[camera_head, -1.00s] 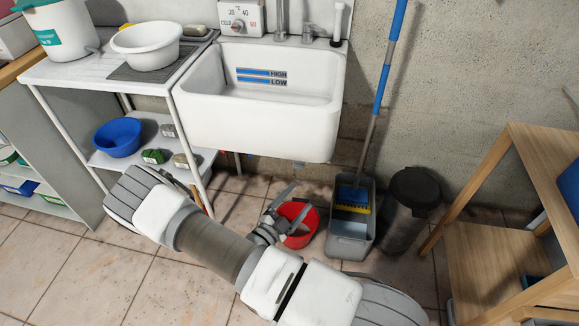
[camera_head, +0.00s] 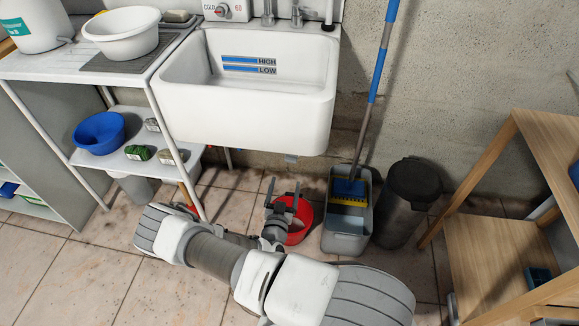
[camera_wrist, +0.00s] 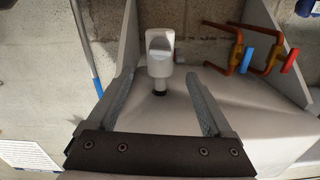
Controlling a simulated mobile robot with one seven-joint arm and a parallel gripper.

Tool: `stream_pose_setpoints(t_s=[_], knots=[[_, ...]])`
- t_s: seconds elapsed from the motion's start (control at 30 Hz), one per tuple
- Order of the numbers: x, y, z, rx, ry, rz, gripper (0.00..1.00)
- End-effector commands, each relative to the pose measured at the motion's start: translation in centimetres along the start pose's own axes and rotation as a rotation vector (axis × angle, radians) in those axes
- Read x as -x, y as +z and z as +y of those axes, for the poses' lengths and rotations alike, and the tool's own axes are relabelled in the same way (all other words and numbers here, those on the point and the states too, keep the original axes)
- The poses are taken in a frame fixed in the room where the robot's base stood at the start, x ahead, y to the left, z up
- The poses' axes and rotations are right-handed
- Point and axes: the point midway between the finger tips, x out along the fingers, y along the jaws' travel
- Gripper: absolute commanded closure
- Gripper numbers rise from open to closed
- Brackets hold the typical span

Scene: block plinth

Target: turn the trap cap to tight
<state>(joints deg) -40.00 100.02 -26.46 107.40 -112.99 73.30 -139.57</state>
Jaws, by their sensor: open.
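The trap cap (camera_wrist: 160,52) is a pale grey-white cylinder with a raised grip bar, seen in the wrist view against the concrete wall. A dark neck joins it to the white surface under the sink. My gripper (camera_wrist: 160,76) is open, with one finger on each side of the cap's line; the cap appears beyond the fingertips, with no visible contact. In the head view, my gripper (camera_head: 284,187) points up below the white sink (camera_head: 240,115), in front of the red bucket (camera_head: 303,225).
Copper pipes with a blue valve handle (camera_wrist: 248,59) and a red one (camera_wrist: 290,60) stand right of the cap in the wrist view. A grey mop bucket (camera_head: 346,240), a dark bin (camera_head: 407,200) and a wooden shelf (camera_head: 480,235) stand to the right.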

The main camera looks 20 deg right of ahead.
Motion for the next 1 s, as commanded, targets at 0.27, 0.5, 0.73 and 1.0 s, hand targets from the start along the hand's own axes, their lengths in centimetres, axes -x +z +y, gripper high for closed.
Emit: stream_pose_setpoints(t_s=[0.27, 0.5, 0.73, 1.0], knots=[[-6.0, 0.1, 0.1, -0.004, 0.003, 0.003, 0.15], [-8.9, 0.1, 0.1, -0.002, 0.002, 0.001, 0.15], [-9.5, -0.1, 0.0, -0.001, 0.0, 0.001, 0.15], [-9.4, -0.1, 0.0, -0.001, 0.0, 0.001, 0.37]])
